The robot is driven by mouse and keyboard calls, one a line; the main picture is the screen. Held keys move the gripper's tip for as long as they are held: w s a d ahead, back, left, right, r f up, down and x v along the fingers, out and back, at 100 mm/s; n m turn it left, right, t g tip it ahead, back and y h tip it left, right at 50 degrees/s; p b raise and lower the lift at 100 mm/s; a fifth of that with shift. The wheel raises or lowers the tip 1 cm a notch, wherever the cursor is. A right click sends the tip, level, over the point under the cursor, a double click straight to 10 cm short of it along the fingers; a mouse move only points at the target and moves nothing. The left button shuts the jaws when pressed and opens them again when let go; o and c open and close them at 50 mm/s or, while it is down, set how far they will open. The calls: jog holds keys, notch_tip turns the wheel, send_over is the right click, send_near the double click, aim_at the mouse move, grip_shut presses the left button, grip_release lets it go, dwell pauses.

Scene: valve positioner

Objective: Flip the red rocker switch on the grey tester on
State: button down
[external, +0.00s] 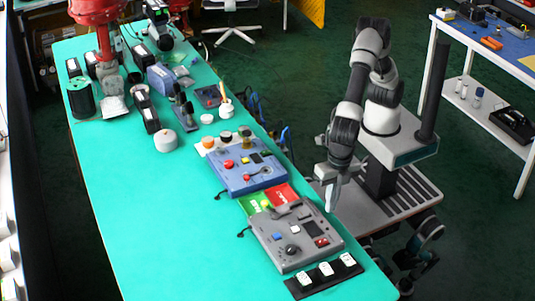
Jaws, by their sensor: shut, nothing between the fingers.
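The grey tester (270,252) lies near the front right of the green table. A small red rocker switch (321,242) sits on its right side; it is too small to tell which way it is tipped. A black knob, a blue button and a white label also show on the tester. My gripper (331,208) points down beside the tester's upper right corner, shut and empty. It appears above and behind the red switch in the picture, apart from it. I cannot tell its exact height or whether it is over the table.
A blue control box (235,182) stands behind the tester, with green and red cards (284,195) between them. A black strip with white blocks (326,270) lies in front. Several tools and containers crowd the table's far end. The table's left part (150,215) is clear.

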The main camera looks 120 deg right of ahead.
aim_at(319, 242)
jog(key=shift+r, duration=0.6)
jog(key=shift+w+r+t+b, duration=0.15)
jog(key=shift+t+b, duration=0.25)
jog(key=shift+b, duration=0.75)
jog(key=f, duration=0.4)
jog(key=w+f+b, duration=0.1)
jog(key=f, duration=0.4)
jog(key=w+f+b, duration=0.1)
jog(key=f, duration=0.4)
